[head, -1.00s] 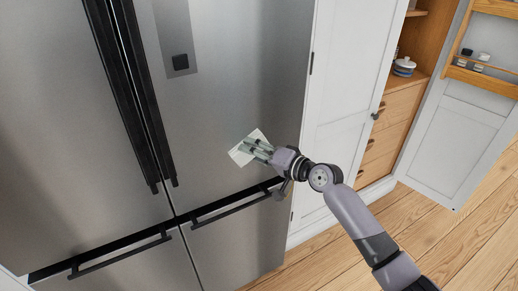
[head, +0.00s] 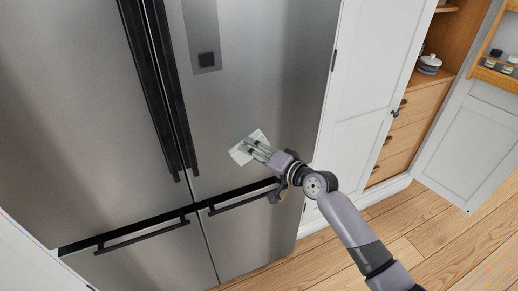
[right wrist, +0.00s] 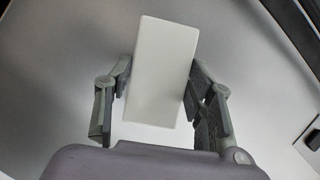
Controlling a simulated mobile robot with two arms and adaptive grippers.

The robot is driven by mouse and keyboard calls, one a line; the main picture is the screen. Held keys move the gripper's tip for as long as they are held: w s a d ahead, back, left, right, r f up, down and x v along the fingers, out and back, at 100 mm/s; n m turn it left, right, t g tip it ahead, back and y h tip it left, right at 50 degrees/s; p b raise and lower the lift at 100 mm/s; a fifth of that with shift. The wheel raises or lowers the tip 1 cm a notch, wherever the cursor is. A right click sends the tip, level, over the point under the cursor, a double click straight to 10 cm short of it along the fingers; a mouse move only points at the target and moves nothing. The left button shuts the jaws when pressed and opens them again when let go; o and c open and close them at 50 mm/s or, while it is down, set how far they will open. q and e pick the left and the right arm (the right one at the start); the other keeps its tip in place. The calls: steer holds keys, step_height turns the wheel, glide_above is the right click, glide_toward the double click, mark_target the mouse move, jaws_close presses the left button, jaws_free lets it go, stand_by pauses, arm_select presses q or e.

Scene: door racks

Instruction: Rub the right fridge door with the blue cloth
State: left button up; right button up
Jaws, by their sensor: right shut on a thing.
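The cloth (head: 239,153) looks pale, nearly white rather than blue, in the head view. It lies at the lower part of the right fridge door (head: 270,75), a brushed steel panel. My right gripper (head: 253,146) is shut on the cloth. In the right wrist view the cloth (right wrist: 163,62) shows as a flat, pale rectangle between the two fingers, with the grey steel behind it. The cloth seems to be against the door, but I cannot tell for sure whether it touches. My left gripper is not in view.
Two long black vertical handles, including the right door's (head: 172,90), run left of the cloth. A black drawer handle (head: 243,201) sticks out just below my right gripper. A white cabinet door (head: 365,90) stands to the right. Open wooden floor (head: 420,235) lies below.

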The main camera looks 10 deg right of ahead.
mark_target(237, 155)
steer(key=a, duration=0.1)
steer(key=s+a+p, duration=0.1)
steer(key=a, duration=0.1)
steer(key=shift+r+p, duration=0.1)
steer(key=shift+p, duration=0.2)
steer(key=shift+s+a+p, duration=0.2)
steer(key=shift+a+p, duration=0.35)
steer(key=shift+a, duration=0.1)
steer(key=shift+s+a+p, duration=0.25)
steer(key=shift+a+p, duration=0.1)
steer(key=shift+a, duration=0.6)
steer(key=shift+d, duration=0.1)
steer(key=shift+s+d+p, duration=0.2)
steer(key=shift+s+p, duration=0.2)
steer(key=shift+s, duration=0.1)
steer(key=shift+s+d+p, duration=0.25)
steer(key=shift+s+p, duration=0.05)
steer(key=shift+s, duration=0.5)
steer(key=shift+s+d+p, duration=0.25)
steer(key=shift+s+p, duration=0.1)
steer(key=shift+s, duration=0.45)
steer(key=shift+s+d+p, duration=0.25)
steer(key=shift+s+p, duration=0.05)
steer(key=shift+s, duration=0.5)
